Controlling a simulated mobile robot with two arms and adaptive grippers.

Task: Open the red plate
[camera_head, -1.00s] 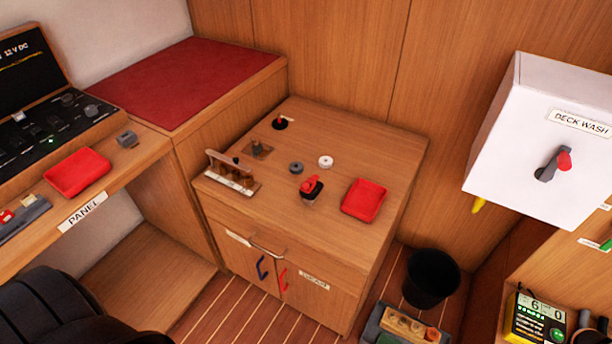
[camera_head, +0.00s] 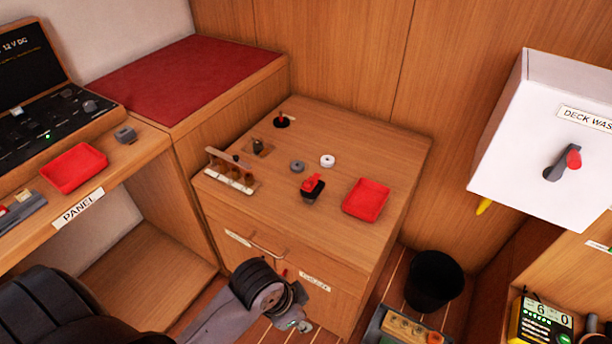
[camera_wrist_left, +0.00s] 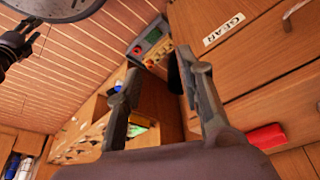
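No plain red plate shows clearly. The wooden cabinet (camera_head: 375,240) has a lower front with doors and a "GEAR" label (camera_wrist_left: 223,29). A small red handle (camera_head: 284,272) on its front is mostly hidden behind my left arm. In the left wrist view a red piece (camera_wrist_left: 265,137) shows at the right, beside the wood front; I cannot tell surely whether it is that handle. A red tray (camera_head: 366,198) lies on the cabinet top. My left gripper (camera_wrist_left: 165,75) is open and empty, fingers apart, near the cabinet front.
Another red tray (camera_head: 74,167) lies on the panel shelf. A rack (camera_head: 232,172), a red-and-black switch (camera_head: 312,188) and small knobs stand on the cabinet top. A black bin (camera_head: 433,281) and a box with buttons (camera_head: 405,325) stand right. A white deck wash box (camera_head: 540,140) hangs right.

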